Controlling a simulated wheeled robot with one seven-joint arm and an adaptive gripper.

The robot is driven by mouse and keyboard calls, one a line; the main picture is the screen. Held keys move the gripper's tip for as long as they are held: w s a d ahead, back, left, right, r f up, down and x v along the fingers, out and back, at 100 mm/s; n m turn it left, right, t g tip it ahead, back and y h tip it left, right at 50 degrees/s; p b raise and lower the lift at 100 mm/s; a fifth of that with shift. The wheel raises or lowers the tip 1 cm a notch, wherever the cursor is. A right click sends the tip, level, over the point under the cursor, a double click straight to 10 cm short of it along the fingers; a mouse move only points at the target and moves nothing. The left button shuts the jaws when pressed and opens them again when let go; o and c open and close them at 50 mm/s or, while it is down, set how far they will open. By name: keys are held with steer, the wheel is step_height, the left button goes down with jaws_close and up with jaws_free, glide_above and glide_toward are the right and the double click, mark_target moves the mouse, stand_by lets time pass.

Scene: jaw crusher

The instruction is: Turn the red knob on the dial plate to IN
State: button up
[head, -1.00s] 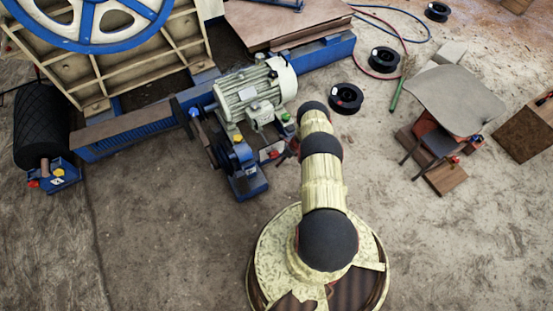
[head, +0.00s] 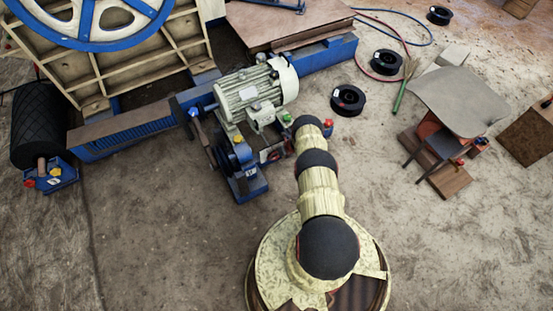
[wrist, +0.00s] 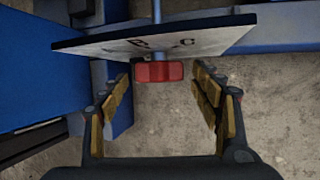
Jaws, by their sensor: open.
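In the wrist view the red knob (wrist: 159,72) sits under the front edge of the dial plate (wrist: 205,37), at the end of a thin grey stem. The plate is pale with dark letters, seen at a steep slant; I cannot read IN on it. My gripper (wrist: 164,84) is open, with one finger left and one right of the knob. The knob lies between the fingertips with gaps on both sides and no visible contact. In the head view my own arm hides the gripper, and I cannot make out the plate or the knob for certain.
In the head view a pale motor (head: 255,92) and a blue machine frame (head: 130,140) stand left of my arm. A black spool (head: 347,99) lies behind it. Floor between is clear. In the wrist view blue metal flanks the plate.

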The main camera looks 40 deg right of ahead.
steer(key=shift+w+f, duration=0.15)
steer(key=shift+f, duration=0.1)
steer(key=shift+c, duration=0.3)
steer(key=c, duration=1.1)
steer(key=shift+a+r+p, duration=0.1)
steer(key=shift+a+p, duration=0.05)
steer(key=shift+p, duration=0.2)
steer(key=shift+w+a+f+n+g+h+p, duration=0.15)
steer(key=shift+n+g+h+p, duration=0.15)
steer(key=shift+h+p, duration=0.85)
steer(key=shift+s+a+n+g+h+p, duration=0.25)
steer(key=shift+h+p, duration=0.45)
steer(key=shift+h, duration=0.75)
steer(key=shift+w+a+f+n+g+h+p, duration=0.1)
steer(key=shift+w+n+g+h+p, duration=0.2)
steer(key=shift+h+p, duration=0.85)
steer(key=shift+s+r+h, duration=0.1)
steer(key=shift+h, duration=0.15)
